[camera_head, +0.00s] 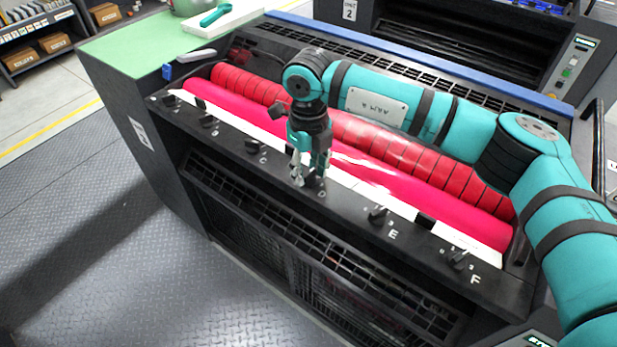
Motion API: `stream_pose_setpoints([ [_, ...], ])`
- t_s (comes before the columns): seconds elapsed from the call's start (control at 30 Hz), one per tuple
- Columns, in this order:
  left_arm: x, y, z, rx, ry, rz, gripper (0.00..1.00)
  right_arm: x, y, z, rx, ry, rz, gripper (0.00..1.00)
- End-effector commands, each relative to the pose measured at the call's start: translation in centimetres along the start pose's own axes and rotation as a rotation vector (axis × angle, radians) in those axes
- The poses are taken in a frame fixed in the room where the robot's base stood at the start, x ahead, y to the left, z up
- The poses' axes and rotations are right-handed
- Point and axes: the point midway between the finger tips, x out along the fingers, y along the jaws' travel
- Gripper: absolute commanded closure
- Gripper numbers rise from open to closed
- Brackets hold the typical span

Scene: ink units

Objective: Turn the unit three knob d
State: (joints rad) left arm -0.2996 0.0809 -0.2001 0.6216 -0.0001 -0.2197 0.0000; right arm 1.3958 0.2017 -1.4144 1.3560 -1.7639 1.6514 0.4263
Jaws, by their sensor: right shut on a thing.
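The ink unit in front of me has a black front ledge (345,208) with a row of black knobs marked by letters. Knob C (256,146) is left of my right gripper, and knob E (377,214) and knob F (459,259) are to its right. My right gripper (308,180) points down at the ledge between C and E, where knob d belongs in the row. It is shut on that knob, which its fingers mostly hide. My left gripper is not in view.
Red rollers (400,155) with wet pink ink lie just behind the ledge. My right arm reaches over them from the right. A green-topped surface (130,45) with a white tray (228,20) is at the back left. Open floor (90,250) lies in front.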

Motion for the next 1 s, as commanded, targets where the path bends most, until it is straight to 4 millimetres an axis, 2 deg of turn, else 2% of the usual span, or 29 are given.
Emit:
stream_pose_setpoints([
  [0.03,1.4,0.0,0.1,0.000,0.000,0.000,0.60,0.5,-0.1,0.1,-0.043,-0.004,-0.004,0.97],
  [0.4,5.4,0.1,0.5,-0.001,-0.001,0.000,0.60,0.3,-0.1,0.1,-0.394,-0.004,-0.004,0.97],
  [1.0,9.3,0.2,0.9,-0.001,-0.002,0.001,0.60,0.0,-0.1,0.1,-0.962,-0.004,-0.005,0.97],
])
